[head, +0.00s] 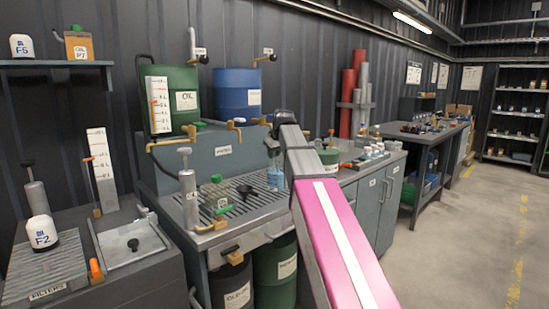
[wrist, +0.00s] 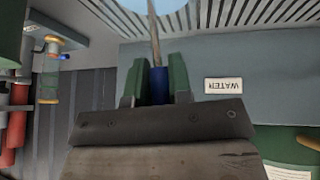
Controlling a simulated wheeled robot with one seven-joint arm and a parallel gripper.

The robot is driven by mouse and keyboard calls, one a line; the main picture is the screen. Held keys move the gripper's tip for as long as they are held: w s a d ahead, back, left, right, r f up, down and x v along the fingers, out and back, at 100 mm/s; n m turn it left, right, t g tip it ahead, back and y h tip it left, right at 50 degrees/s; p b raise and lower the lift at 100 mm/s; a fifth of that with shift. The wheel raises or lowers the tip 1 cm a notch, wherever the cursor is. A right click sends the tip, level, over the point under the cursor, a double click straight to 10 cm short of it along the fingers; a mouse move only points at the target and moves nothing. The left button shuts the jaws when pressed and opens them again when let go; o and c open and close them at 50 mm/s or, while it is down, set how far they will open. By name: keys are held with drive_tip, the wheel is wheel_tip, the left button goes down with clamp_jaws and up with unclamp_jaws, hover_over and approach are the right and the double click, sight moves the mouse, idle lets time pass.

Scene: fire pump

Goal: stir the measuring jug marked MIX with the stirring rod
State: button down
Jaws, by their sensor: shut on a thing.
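My gripper (wrist: 157,72) is shut on the blue handle of the stirring rod (wrist: 159,88), with a green finger pad on each side. The rod's thin shaft (wrist: 154,40) runs from the handle to a pale blue round shape (wrist: 152,4) at the top edge of the wrist view, probably the jug. In the head view a clear measuring jug (head: 275,181) with bluish contents stands on the slotted drain grate, below my gripper (head: 283,118). Its MIX marking is not readable. I cannot tell whether the rod tip is inside the jug.
Green (head: 174,95) and blue (head: 238,92) drums with taps stand behind. A water label (wrist: 223,86) shows on the grey panel. The aisle floor (head: 450,240) is clear.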

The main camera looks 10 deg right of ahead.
wheel_tip(320, 180, up, 10)
drive_tip(key=a, duration=0.1)
drive_tip(key=shift+w+a+f, duration=0.2)
drive_tip(key=shift+w+a, duration=0.15)
drive_tip(key=shift+w, duration=0.1)
idle(0.6)
idle(0.6)
wheel_tip(320, 180, up, 5)
drive_tip(key=shift+f, duration=0.1)
idle(0.7)
drive_tip(key=shift+s, duration=0.1)
idle(0.3)
